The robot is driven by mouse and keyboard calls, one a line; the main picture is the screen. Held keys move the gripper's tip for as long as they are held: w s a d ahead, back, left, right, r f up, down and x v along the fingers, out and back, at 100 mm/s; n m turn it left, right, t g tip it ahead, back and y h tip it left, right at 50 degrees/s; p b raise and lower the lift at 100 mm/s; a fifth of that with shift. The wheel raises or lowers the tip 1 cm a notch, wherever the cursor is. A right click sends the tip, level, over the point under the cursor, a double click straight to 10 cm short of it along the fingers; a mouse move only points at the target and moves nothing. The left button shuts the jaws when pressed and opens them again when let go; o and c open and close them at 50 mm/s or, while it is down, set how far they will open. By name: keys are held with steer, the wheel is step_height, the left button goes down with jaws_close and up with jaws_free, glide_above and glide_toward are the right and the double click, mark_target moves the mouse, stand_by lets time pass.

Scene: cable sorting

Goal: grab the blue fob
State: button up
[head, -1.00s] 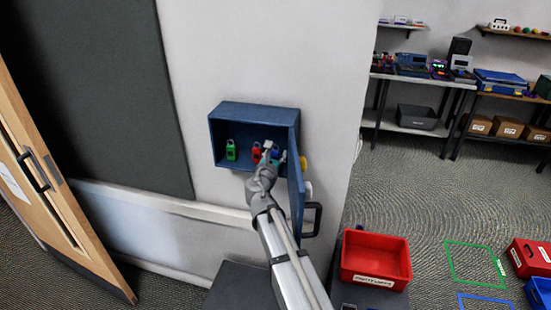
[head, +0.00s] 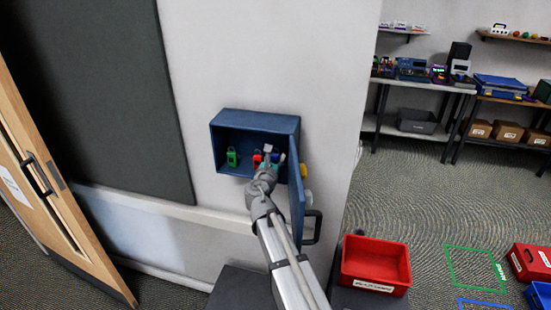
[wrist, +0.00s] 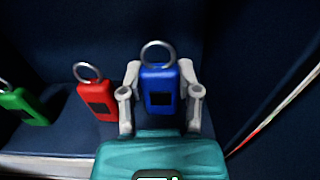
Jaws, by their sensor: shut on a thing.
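The blue fob (wrist: 159,90) stands upright in the wrist view, its metal ring at the top. My gripper (wrist: 160,92) has a finger on each side of it, closed on its body. In the head view my gripper (head: 281,160) is inside the open blue wall cabinet (head: 254,120), and the blue fob is mostly hidden behind it. A red fob (wrist: 97,98), also in the head view (head: 257,160), is just left of the gripper. A green fob (wrist: 22,106) is farther left, seen in the head view too (head: 232,157).
The cabinet door (head: 297,195) stands open close along the right of my arm. A red bin (head: 375,250) sits lower right. Shelves with equipment (head: 420,85) stand beyond the wall's edge. A wooden door (head: 60,215) is at the left.

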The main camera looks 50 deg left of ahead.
mark_target(276, 154)
step_height(276, 154, up, 6)
steer(key=p, duration=0.5)
steer(key=shift+r+p, duration=0.1)
steer(key=shift+p, duration=0.2)
steer(key=v, duration=1.9)
steer(key=shift+s+d+f+b, duration=0.2)
steer(key=shift+d+f+b, duration=0.05)
steer(key=shift+f+b, duration=0.1)
